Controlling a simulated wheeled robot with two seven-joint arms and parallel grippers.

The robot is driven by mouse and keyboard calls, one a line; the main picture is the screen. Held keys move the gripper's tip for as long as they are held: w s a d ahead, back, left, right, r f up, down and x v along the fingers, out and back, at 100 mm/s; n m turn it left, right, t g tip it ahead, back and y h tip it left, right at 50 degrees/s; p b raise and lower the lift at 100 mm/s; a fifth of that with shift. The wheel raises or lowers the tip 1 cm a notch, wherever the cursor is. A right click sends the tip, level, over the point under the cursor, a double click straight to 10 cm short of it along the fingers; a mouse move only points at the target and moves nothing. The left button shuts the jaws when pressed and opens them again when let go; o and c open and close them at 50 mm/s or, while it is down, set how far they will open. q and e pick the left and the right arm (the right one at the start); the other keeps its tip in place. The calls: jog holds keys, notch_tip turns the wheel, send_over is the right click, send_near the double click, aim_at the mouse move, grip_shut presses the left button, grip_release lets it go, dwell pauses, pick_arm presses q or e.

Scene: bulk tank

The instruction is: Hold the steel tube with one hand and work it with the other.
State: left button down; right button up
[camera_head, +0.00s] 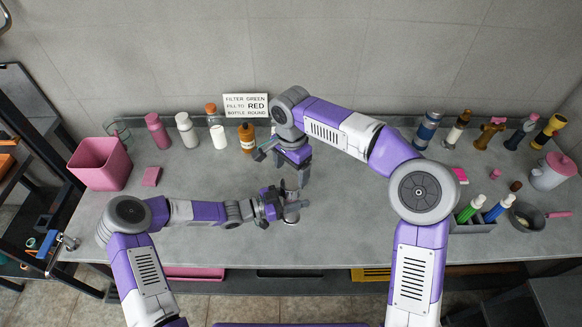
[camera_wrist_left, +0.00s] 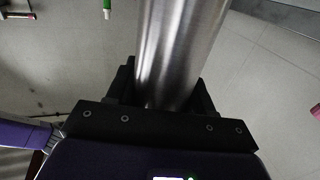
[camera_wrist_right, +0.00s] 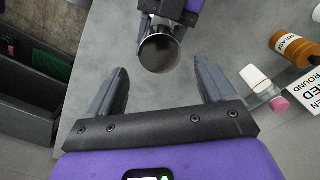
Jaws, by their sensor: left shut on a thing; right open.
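The steel tube (camera_wrist_left: 178,45) is a shiny cylinder gripped between the dark fingers of my left gripper (camera_wrist_left: 163,88). In the head view my left gripper (camera_head: 288,204) holds the tube (camera_head: 293,214) over the middle of the counter, and part of the tube is hidden. In the right wrist view the tube's round open end (camera_wrist_right: 159,53) faces the camera, dark inside. My right gripper (camera_wrist_right: 160,90) is open and empty, its fingers apart, with the tube's end beyond and between them. In the head view my right gripper (camera_head: 304,178) is just above and behind the left one.
On the grey counter (camera_head: 350,220), a sign (camera_head: 246,105), an orange-brown bottle (camera_head: 247,138) and other bottles stand at the back. A pink bin (camera_head: 100,165) is at left. A caddy (camera_head: 478,226) and a pan (camera_head: 527,217) are at right. The front middle is clear.

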aim_at(291, 183)
notch_tip(291, 183, down, 8)
jog(key=shift+r, duration=0.15)
dwell(0.3)
jog(key=c, duration=1.1)
jog(key=shift+o, duration=0.2)
jog(key=shift+n, duration=1.7)
jog(key=o, duration=1.2)
